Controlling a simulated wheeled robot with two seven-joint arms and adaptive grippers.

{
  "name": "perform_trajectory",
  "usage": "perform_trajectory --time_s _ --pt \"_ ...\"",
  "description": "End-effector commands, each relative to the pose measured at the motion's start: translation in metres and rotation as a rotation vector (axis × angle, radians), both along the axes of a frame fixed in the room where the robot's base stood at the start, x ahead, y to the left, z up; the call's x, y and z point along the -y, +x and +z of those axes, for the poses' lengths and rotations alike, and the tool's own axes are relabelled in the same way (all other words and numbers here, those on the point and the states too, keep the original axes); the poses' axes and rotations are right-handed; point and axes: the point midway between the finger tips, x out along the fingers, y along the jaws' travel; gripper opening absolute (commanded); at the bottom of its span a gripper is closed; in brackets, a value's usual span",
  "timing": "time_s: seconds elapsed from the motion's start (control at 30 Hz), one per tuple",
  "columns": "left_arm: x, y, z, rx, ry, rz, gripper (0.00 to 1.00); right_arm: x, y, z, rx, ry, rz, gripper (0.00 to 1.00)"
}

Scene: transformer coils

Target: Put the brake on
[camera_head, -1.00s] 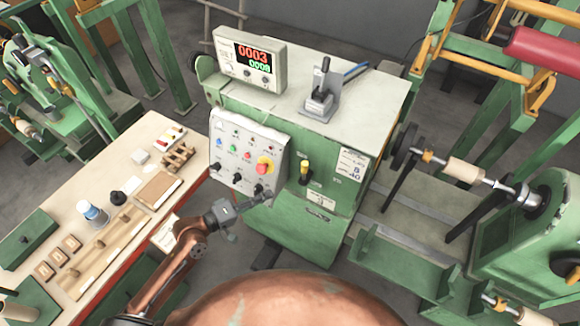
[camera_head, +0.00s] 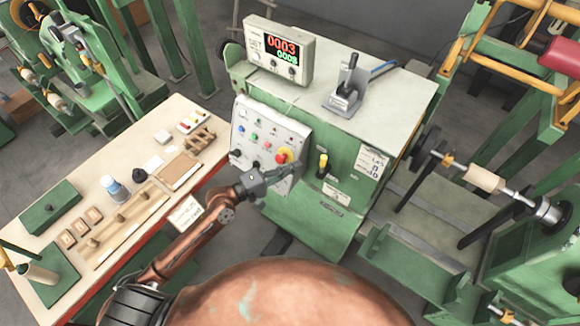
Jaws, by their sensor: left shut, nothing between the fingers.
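The green machine cabinet (camera_head: 300,215) stands in the middle. Its sloped grey control panel (camera_head: 243,112) carries small coloured buttons, black knobs and a red emergency button on a yellow collar (camera_head: 284,155). A yellow-and-black handle (camera_head: 322,166) sits on the cabinet front, right of the panel. A black lever in a grey bracket (camera_head: 345,97) stands upright on the cabinet top. I cannot read which control is the brake. My left gripper (camera_head: 292,172) is shut and empty at the panel's lower right, just below the red button, hiding part of the lower knob row. Contact cannot be told. My right gripper is out of view.
A counter display (camera_head: 279,50) stands on the cabinet top. A workbench (camera_head: 158,135) with wooden parts and a bottle (camera_head: 115,187) lies left. A winding shaft with a pale spool (camera_head: 484,179) is at right. Green frames stand behind on both sides.

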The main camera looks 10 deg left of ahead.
Motion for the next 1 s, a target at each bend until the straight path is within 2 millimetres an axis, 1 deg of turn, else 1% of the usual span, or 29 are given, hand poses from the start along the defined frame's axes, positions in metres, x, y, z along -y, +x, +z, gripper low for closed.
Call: perform_trajectory --time_s 0.03,0.2,0.4,0.83,1.0 --pt "0.009 0.007 0.004 0.001 -0.004 -0.001 0.0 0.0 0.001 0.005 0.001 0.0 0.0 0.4" --pt "0.029 0.026 0.003 0.001 -0.002 -0.001 0.0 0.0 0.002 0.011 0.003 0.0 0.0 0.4" --pt "0.042 0.038 0.0 -0.001 0.001 0.0 0.0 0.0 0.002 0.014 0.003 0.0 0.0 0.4" --pt "0.045 0.04 0.0 0.0 0.003 0.0 0.0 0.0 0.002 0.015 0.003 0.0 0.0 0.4" --pt "0.05 0.04 0.003 0.008 0.022 -0.006 0.0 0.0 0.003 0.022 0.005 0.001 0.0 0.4"
